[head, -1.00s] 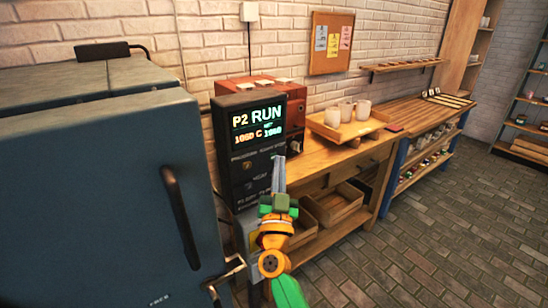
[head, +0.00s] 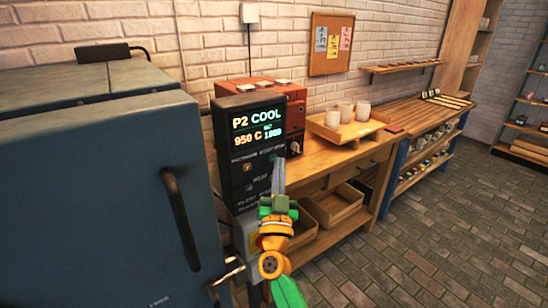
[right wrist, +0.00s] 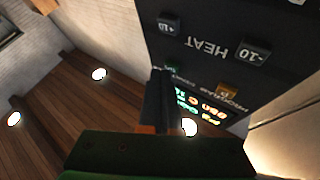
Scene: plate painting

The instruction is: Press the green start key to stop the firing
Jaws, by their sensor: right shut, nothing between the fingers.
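The black control box (head: 243,172) stands beside the kiln; its display (head: 257,127) reads P2 COOL and 950 C. In the right wrist view its panel (right wrist: 215,20) shows upside down, with HEAT keys and part of the lit display (right wrist: 205,107). A small green patch (right wrist: 173,70), likely the start key, shows close to my fingertips and is mostly hidden by them. My right gripper (head: 279,163) is shut and empty, its fingers upright in front of the panel's right side. I cannot tell whether the tips touch the panel. My left gripper is out of view.
The blue-grey kiln (head: 90,190) with a dark handle (head: 180,215) fills the left. A red box (head: 292,95) stands behind the control box. A wooden tray (head: 345,133) with white cups is on the bench to the right. The brick floor (head: 430,230) is open.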

